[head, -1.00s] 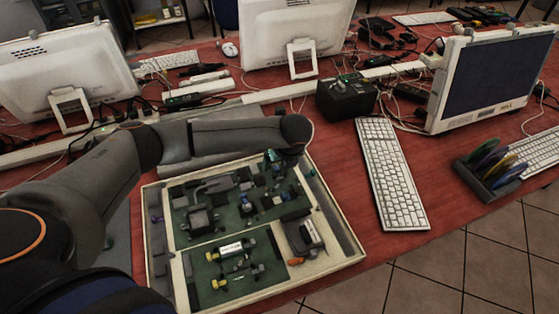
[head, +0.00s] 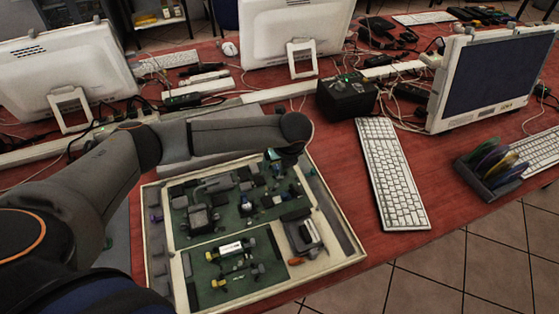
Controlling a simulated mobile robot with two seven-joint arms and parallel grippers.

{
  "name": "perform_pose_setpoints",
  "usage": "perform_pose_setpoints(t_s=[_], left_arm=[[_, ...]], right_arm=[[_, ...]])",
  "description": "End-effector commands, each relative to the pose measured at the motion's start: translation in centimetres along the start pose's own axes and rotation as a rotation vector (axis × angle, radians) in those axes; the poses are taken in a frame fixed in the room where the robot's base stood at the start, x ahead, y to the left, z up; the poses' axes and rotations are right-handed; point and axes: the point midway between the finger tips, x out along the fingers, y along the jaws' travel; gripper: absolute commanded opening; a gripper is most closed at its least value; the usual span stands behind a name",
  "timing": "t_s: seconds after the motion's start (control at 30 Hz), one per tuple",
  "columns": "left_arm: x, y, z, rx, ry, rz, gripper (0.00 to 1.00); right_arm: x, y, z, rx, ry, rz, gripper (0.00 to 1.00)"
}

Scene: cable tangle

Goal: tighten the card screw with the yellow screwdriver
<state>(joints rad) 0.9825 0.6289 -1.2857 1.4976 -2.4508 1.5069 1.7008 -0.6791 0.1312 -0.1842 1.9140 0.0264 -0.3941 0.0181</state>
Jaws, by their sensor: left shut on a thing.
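My left arm reaches in from the left, and its gripper (head: 286,157) points down at the upper right of the framed case. It is shut on a small upright green piece (head: 272,155), which looks like a card. The fingertips are mostly hidden under the wrist. I cannot make out the card screw at this size. A small yellow-ended tool (head: 219,284) lies in the lower part of the case, which may be the yellow screwdriver. My right gripper is not in view.
The cream-rimmed case (head: 327,268) holds green boards with several dark parts. An orange-tipped item (head: 295,261) lies at its lower right. A white keyboard (head: 392,178) lies to the right, a black box (head: 346,98) behind. Red table is free between case and keyboard.

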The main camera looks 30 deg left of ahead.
Motion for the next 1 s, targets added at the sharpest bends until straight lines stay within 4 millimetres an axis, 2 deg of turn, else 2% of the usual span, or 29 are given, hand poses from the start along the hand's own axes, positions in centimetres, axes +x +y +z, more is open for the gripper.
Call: perform_pose_setpoints(t_s=[1.0], left_arm=[[0.73,-0.01,-0.33,0.000,0.000,0.000,0.12]], right_arm=[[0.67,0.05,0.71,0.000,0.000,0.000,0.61]])
